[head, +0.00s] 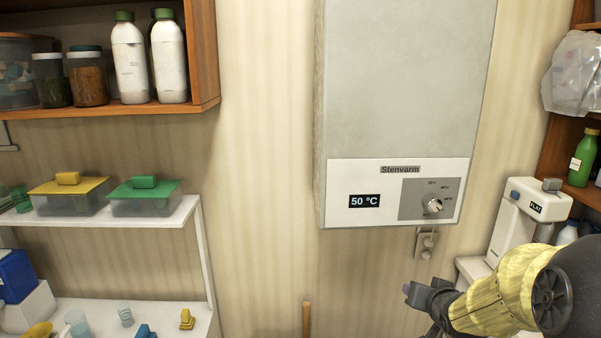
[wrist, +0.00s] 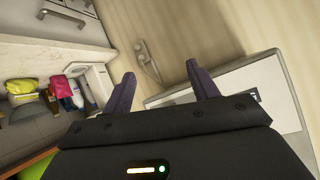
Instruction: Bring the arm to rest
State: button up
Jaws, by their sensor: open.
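My gripper (wrist: 164,88) shows in the wrist view with its two purple-dark fingers apart and nothing between them. In the head view my gripper (head: 408,290) is at the lower right, at the end of my yellow-covered arm. It is in free air below and to the right of the grey wall heater (head: 408,80). The heater's display reads 50 °C, and a round dial (head: 432,205) sits beside it. In the wrist view the heater (wrist: 225,85) lies tilted behind the right finger. A wall fitting (head: 426,242) hangs under the heater; it also shows in the wrist view (wrist: 147,60).
A wooden shelf (head: 110,108) with jars and white bottles is at the upper left. A white shelf (head: 165,217) below holds yellow-lidded and green-lidded boxes. A white appliance (head: 530,210) stands close behind my arm at the right.

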jog(key=s+a+f+n+g, duration=0.1)
jog(key=s+a+f+g, duration=0.2)
jog(key=s+a, duration=0.1)
jog(key=s+a+f+n+g, duration=0.2)
jog(key=s+a+f, duration=0.1)
jog(key=s, duration=0.4)
jog(key=s+a+f+n+g+y, duration=0.1)
jog(key=s+a+f+g, duration=0.2)
jog(key=s+a, duration=0.2)
jog(key=shift+s+g, duration=0.3)
jog(key=shift+s, duration=0.45)
